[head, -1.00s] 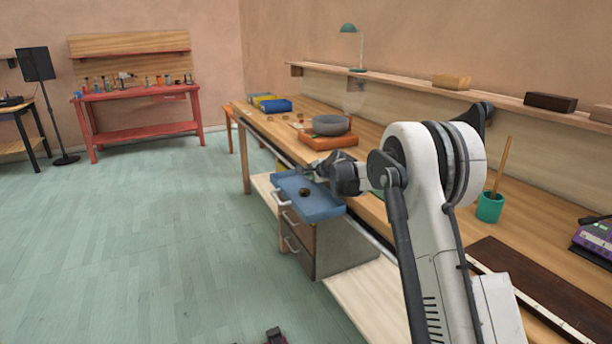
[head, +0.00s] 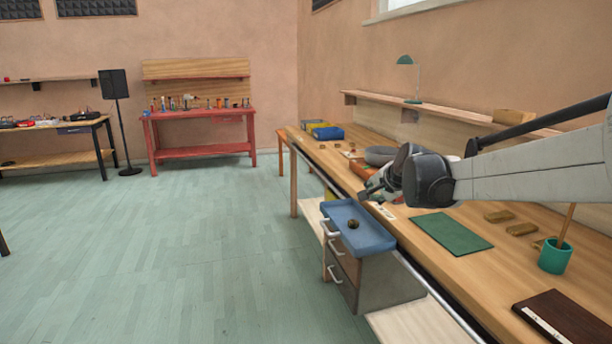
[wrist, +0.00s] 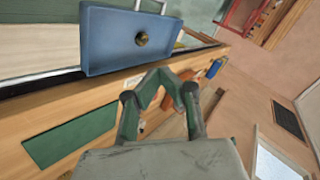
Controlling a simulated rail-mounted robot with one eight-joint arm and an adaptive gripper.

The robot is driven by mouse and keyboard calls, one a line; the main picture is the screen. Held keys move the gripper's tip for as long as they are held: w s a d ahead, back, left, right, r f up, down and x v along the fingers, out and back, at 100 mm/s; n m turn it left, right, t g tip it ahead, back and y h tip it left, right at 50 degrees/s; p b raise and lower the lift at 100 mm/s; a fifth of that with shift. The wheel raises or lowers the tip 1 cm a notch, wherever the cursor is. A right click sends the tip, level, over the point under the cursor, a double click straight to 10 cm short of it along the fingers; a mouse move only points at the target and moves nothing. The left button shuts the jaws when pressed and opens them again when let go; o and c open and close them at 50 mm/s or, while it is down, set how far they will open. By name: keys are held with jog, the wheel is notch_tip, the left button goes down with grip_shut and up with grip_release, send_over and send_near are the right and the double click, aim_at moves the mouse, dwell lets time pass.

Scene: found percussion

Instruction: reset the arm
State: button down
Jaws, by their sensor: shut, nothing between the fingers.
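My gripper (head: 372,190) hangs over the front edge of the wooden workbench (head: 470,262), just right of and above an open blue drawer (head: 372,236). In the wrist view its fingers (wrist: 163,76) are closed together with nothing between them. A small dark brown round object (head: 353,224) lies in the drawer; it also shows in the wrist view (wrist: 142,38). My arm reaches in from the right of the head view, above the bench.
A green mat (head: 452,234), small wooden blocks (head: 498,216) and a teal cup (head: 555,256) with a stick are on the bench. A grey ring-shaped thing (head: 380,156) is partly hidden behind my arm. Floor (head: 180,250) at left is clear.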

jog(key=s+r+n+g+h+p, duration=0.15)
jog(key=s+n, duration=0.35)
jog(key=s, duration=1.9)
jog(key=s+d+f+n, duration=0.1)
jog(key=s+f+n, duration=0.1)
jog(key=s, duration=0.8)
jog(key=s+f+n+g+h, duration=0.1)
jog(key=s+f, duration=0.4)
jog(key=s, duration=0.5)
jog(key=shift+d+n, duration=0.35)
jog(key=shift+n, duration=0.25)
